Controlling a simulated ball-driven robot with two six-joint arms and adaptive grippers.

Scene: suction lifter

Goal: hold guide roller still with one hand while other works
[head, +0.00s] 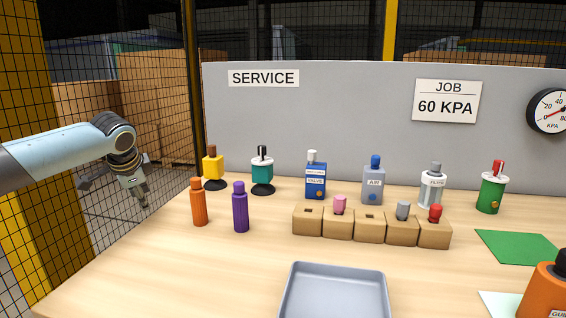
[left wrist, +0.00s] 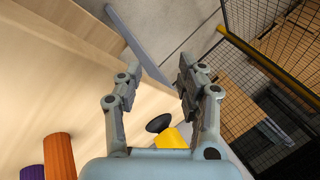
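An orange body (head: 545,292) with a partly cut-off label beginning "GUI" stands at the lower right of the head view; it may be the guide roller, and much of it is outside the frame. My left gripper (head: 137,196) hangs at the left of the head view, beyond the table's left edge and far from the orange body. In the left wrist view my left gripper (left wrist: 158,82) has its fingers apart with nothing between them. My right gripper is not in either view.
Orange (head: 198,203) and purple (head: 240,208) cylinders stand nearest my left gripper, with yellow (head: 213,167) and teal (head: 262,172) pieces behind. Several labelled units line the back panel (head: 350,110). Wooden blocks (head: 370,228) hold small plugs. A grey tray (head: 335,292) sits front centre; a green mat (head: 515,246) lies right.

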